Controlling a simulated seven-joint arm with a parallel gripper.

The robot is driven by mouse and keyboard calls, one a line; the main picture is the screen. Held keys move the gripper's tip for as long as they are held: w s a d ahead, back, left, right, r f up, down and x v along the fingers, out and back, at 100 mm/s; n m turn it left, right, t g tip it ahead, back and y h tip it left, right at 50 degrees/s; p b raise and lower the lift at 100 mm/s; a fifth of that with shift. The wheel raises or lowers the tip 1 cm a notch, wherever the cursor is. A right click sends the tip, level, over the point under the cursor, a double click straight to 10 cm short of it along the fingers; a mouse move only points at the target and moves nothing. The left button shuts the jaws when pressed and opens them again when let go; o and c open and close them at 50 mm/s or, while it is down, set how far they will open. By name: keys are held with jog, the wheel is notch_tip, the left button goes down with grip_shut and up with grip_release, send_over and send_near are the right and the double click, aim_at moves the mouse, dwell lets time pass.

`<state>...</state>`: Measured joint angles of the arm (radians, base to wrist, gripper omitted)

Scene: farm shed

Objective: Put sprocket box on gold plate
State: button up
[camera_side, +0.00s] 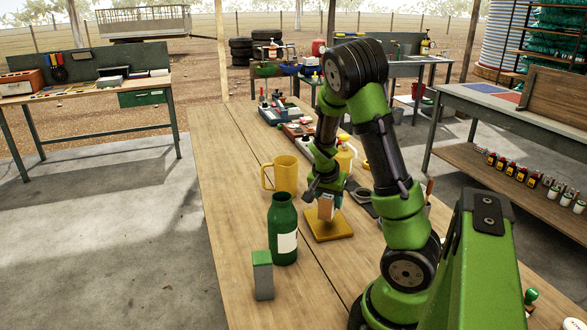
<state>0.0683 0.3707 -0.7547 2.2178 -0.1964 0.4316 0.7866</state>
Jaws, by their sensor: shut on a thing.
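The gold plate (341,231) is a flat square lying on the wooden table, below my gripper. My gripper (326,195) points down over the plate and is shut on a small tan and grey box (326,208), which I take to be the sprocket box. The box is upright over the middle of the plate. I cannot tell whether its bottom touches the plate. The fingers partly hide its upper end.
A green bottle (283,235) with a white label stands left of the plate. A yellow mug (282,174) stands behind it. A pale box with a green top (262,278) stands in front. A yellow container (345,155) and trays (290,128) are farther back. The table's left side is clear.

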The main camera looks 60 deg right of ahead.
jog(key=shift+f, duration=0.9)
jog(key=shift+f, duration=0.15)
jog(key=o, duration=1.1)
jog(key=shift+o, duration=0.2)
jog(key=v, duration=1.2)
jog(key=shift+r, duration=0.25)
